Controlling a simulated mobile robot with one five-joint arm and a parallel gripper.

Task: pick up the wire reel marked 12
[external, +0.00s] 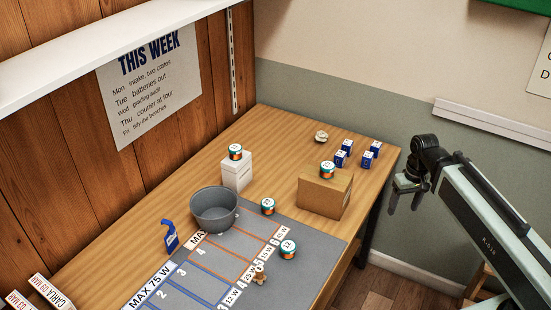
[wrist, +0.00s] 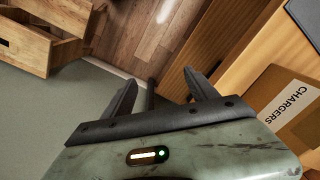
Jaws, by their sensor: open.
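Several small green-and-orange wire reels with white tops stand about the table. The reel on the mat's right side, whose top seems to read 12 (external: 288,250), stands upright and clear. Another reel (external: 268,207) stands at the mat's back edge, one (external: 327,170) on the cardboard box, and one (external: 235,153) on a white box. Their numbers are too small to read surely. My gripper (external: 405,204) is open and empty, up at the right, apart from every reel. In the wrist view my gripper (wrist: 161,82) points at the floor and table side, with no reel in sight.
The cardboard box (external: 318,198), marked CHARGERS in the wrist view (wrist: 275,98), stands near the table's right end. Several blue boxes (external: 368,158) stand at the back right.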

